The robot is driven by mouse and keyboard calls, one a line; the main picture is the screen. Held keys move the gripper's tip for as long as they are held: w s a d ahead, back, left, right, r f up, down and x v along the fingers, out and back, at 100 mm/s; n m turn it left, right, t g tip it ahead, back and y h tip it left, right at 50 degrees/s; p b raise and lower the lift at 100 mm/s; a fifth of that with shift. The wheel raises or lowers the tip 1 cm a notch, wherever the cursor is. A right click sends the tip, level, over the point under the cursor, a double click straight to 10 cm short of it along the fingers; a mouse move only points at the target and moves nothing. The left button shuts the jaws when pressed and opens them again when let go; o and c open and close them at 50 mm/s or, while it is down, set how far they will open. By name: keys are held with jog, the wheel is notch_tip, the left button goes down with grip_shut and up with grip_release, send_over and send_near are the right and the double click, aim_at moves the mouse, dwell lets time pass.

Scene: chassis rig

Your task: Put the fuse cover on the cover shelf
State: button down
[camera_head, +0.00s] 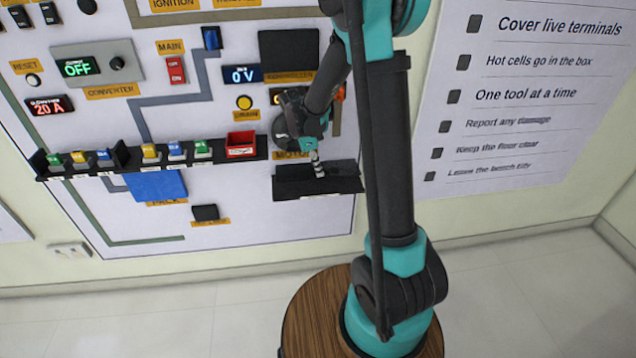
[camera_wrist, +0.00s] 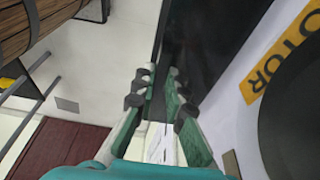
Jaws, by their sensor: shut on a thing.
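My gripper (camera_head: 317,168) is at the lower right of the wall panel, pointing down at the black cover shelf (camera_head: 345,186) below the MOTOR label. In the wrist view, my gripper (camera_wrist: 162,78) has its two green-and-black fingers close together on a dark flat piece, which I take to be the fuse cover (camera_wrist: 205,45). Its dark colour blends with the shelf, so its outline and whether it touches the shelf cannot be told. The fingers hide part of its edge.
A black rack (camera_head: 110,168) with several coloured blocks and a red bin (camera_head: 241,145) is left of my gripper. A small black box (camera_head: 205,212) sits lower left. The round motor (camera_wrist: 300,110) is close to my fingers. The floor below is clear except for my wooden-topped base.

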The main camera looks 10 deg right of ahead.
jog(key=shift+s+f, duration=0.15)
jog(key=shift+f, duration=3.05)
jog(key=c, duration=1.6)
grip_release()
